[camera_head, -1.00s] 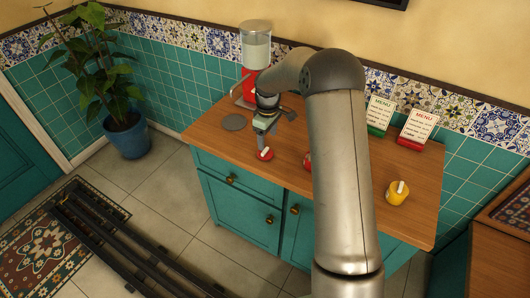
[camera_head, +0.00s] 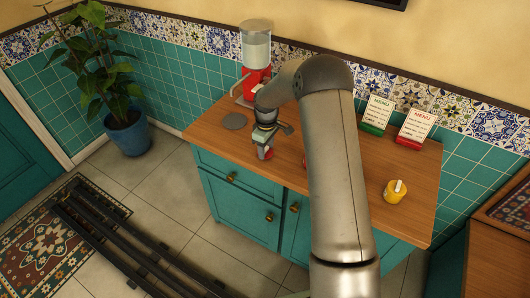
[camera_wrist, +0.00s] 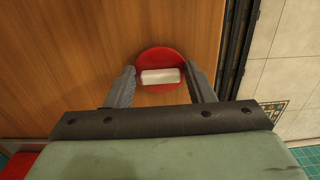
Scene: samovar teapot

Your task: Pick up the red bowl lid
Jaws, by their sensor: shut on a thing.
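The red bowl lid (camera_wrist: 160,58) is a red disc with a white bar handle (camera_wrist: 161,76). In the wrist view it lies at the fingertips, near the front edge of the wooden counter. In the head view the lid (camera_head: 268,155) is mostly hidden under my gripper (camera_head: 264,150), which points down over it. My gripper (camera_wrist: 163,82) has one finger on each side of the white handle and is shut on the lid. Whether the lid touches the wood is hard to tell.
A yellow pot (camera_head: 395,193) with a pale handle stands right on the counter (camera_head: 350,185). A red object (camera_head: 304,161) is mostly behind my arm. Menu cards (camera_head: 416,126), a red dispenser (camera_head: 256,60) and a grey disc (camera_head: 235,121) stand or lie farther back.

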